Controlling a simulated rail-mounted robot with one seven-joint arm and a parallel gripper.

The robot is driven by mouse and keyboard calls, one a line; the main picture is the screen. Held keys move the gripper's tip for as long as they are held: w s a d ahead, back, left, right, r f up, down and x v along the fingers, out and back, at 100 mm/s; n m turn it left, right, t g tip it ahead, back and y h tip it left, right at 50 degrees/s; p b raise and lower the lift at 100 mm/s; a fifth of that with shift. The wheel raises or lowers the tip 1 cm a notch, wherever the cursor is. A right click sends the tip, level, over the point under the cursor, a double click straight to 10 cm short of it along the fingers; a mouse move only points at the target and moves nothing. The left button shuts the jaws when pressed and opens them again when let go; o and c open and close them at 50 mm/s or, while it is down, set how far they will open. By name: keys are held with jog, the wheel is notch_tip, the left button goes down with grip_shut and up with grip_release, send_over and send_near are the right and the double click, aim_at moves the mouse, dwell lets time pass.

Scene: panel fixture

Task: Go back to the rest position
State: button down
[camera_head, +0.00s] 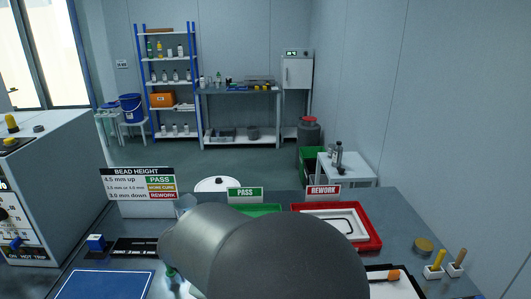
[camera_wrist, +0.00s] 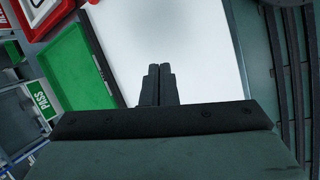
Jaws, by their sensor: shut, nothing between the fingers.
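My gripper (camera_wrist: 159,82) shows in the wrist view with its two dark fingers pressed together and nothing between them. It hangs in front of a plain white surface, apart from the trays as far as the view shows. In the head view my grey arm covers the front middle of the bench, and the gripper is hidden behind it.
The bench (camera_head: 405,222) holds a green PASS tray (camera_head: 262,209), also in the wrist view (camera_wrist: 78,70), and a red REWORK tray (camera_head: 374,241) with a dark outlined part.

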jog(key=s+d+r+m+g+y, duration=0.1)
jog(key=s+d+r+m, duration=0.2)
jog(key=d, duration=0.5)
jog(key=s+d+m+g+y, duration=0.1)
jog(key=s+d+m+g, duration=0.2)
jog(key=d, duration=0.5)
jog(key=s+d+r+m+t+y, duration=0.1)
jog(key=s+d+m+y, duration=0.1)
jog(key=s+d+m, duration=0.6)
jog(key=shift+s, duration=1.1)
jog(key=shift+r, duration=0.1)
